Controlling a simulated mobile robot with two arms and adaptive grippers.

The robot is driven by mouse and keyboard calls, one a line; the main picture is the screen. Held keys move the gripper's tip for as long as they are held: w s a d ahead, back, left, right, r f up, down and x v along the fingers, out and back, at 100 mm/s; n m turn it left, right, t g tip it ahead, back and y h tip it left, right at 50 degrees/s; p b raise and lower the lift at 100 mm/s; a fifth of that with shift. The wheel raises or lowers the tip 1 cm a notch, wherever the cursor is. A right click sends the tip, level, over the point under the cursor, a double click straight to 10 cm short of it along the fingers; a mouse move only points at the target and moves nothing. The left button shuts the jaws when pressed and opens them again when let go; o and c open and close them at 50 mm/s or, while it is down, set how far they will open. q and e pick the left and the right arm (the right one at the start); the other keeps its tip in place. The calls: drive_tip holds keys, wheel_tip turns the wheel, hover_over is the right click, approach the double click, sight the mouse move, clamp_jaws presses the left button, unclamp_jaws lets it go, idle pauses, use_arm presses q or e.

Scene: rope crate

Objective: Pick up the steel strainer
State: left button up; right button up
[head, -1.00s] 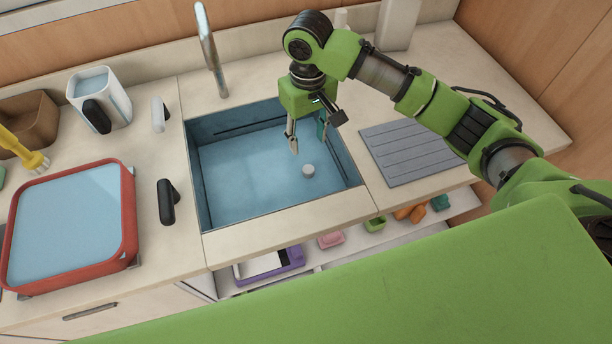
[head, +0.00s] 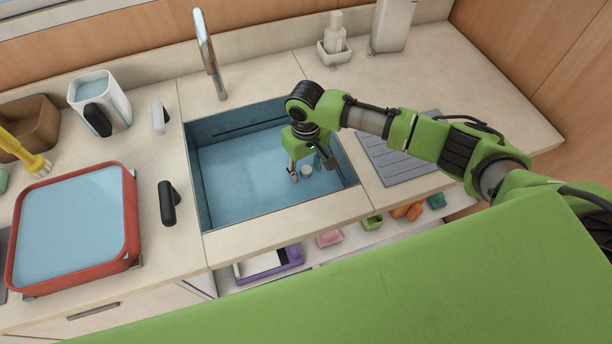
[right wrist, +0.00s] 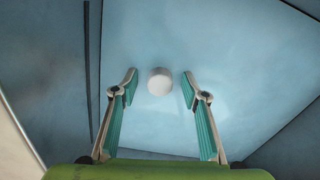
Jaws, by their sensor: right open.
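The steel strainer appears to be the small pale round piece (head: 306,170) on the floor of the blue sink (head: 235,185). It also shows in the right wrist view (right wrist: 159,81) as a short, light grey disc with a blurred top. My right gripper (head: 308,174) is down inside the sink, close to the strainer. In the right wrist view its fingers (right wrist: 158,88) are open, one on each side of the strainer, with a gap on both sides. Nothing is between the fingers' pads that they touch. My left gripper is not in view.
The sink walls (head: 345,160) stand close around my right gripper. A tall faucet (head: 208,52) rises behind the sink. A grey ridged mat (head: 400,165) lies to the right, and a red-rimmed tray (head: 130,225) stands to the left. An open drawer (head: 350,246) sits below the front edge.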

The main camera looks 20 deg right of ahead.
clamp_jaws()
idle(0.3)
